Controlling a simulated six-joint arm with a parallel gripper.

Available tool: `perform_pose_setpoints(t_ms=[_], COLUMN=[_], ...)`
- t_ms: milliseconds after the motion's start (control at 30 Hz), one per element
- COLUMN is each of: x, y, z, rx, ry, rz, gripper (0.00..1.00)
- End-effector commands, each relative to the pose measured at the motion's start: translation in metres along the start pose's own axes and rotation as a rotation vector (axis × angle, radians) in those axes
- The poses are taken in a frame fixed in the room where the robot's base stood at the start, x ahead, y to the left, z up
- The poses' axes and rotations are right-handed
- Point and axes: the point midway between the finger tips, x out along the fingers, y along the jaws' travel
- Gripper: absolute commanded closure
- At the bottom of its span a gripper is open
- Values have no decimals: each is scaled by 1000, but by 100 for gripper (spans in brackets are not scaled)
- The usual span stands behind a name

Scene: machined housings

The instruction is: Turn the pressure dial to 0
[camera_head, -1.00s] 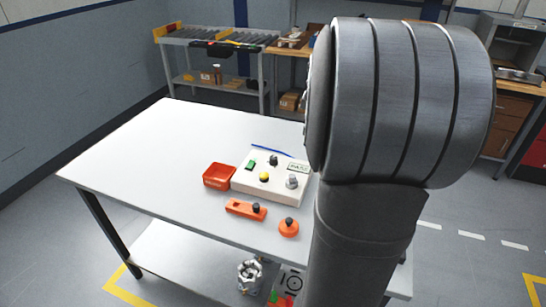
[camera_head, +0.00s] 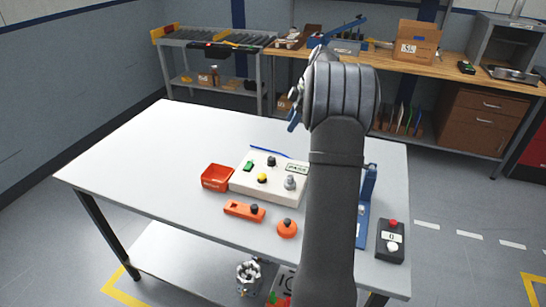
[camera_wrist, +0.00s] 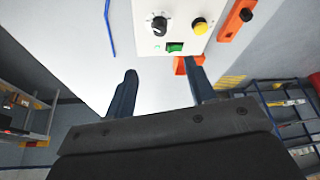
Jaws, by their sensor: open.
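A white control box (camera_head: 270,190) stands on the table. Its black knob (camera_head: 271,161) appears to be the pressure dial; in the wrist view the knob (camera_wrist: 159,25) has tick marks around it and a light pointer line. The numbers are too small to read. The box also carries a green switch (camera_head: 248,166), a yellow button (camera_head: 262,178) and a grey knob (camera_head: 290,183). My gripper (camera_wrist: 161,72) is open and empty, its two dark blue fingers apart, clear of the knob. In the head view my arm hides most of it.
A red bin (camera_head: 216,177), an orange slider block (camera_head: 243,210) and a round orange knob base (camera_head: 287,229) lie near the box. A blue rod (camera_head: 268,152) lies behind it. A dark button unit (camera_head: 391,240) and a blue stand (camera_head: 367,200) are at right. The table's left is clear.

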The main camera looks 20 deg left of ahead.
Motion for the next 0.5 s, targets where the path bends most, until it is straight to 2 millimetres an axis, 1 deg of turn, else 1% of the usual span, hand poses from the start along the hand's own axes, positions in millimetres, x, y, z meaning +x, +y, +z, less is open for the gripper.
perform_pose_setpoints(t_ms=[167,500], x=[33,108], y=[-1,-2], z=[0,0], rx=[1,1], ry=[0,-2], rz=[-4,-4], gripper=[50,50])
